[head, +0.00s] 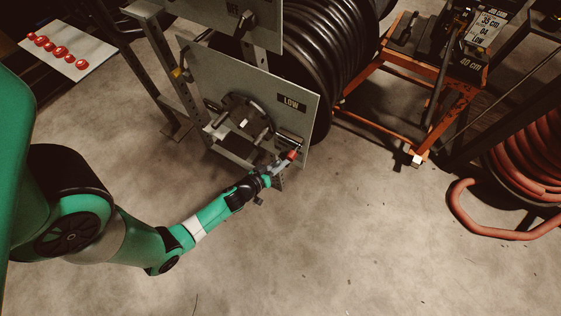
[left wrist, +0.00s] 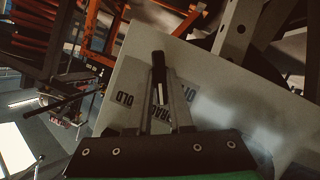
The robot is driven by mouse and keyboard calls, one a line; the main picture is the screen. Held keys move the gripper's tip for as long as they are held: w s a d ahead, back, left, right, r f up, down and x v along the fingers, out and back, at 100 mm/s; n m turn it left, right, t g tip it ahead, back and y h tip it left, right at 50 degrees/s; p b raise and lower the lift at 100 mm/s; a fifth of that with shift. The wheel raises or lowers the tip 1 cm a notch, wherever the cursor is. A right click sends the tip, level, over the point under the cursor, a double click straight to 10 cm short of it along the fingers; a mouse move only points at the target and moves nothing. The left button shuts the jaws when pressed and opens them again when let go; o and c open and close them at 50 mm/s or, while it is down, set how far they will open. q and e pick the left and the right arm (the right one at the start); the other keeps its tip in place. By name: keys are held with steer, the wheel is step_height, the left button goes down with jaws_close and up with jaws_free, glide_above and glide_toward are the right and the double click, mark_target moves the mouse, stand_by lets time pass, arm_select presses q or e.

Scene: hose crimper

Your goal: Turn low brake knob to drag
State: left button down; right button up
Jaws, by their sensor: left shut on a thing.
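The low reel's pale side panel (head: 283,88) carries a black LOW label (head: 291,103) and a dark round hub with a handle (head: 245,117). My left gripper (head: 284,161) is at the panel's lower right corner, beside a small red-tipped part (head: 293,154). In the left wrist view my left gripper (left wrist: 159,85) is shut on a dark upright piece (left wrist: 158,62), which looks like the low brake knob. Dark lettered labels (left wrist: 184,112) show on the panel behind, one partly hidden by a finger; the knob's exact setting cannot be told. My right gripper is not in view.
A black hose reel (head: 325,55) stands behind the panel. An orange cart (head: 395,125) is at the right, with red hose (head: 520,185) further right. A white board with red pieces (head: 65,52) lies at upper left. The floor (head: 330,255) in front is clear.

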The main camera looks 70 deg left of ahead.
arm_select(q)
steer(key=shift+s+f, duration=0.1)
steer(key=shift+f, duration=0.05)
stand_by(0.4)
steer(key=c, duration=0.8)
jaws_free()
steer(key=shift+a, duration=0.1)
steer(key=shift+w+r, duration=0.2)
steer(key=shift+w, duration=0.05)
steer(key=p+v, duration=0.5)
steer(key=v, duration=0.6)
steer(key=shift+s, duration=0.35)
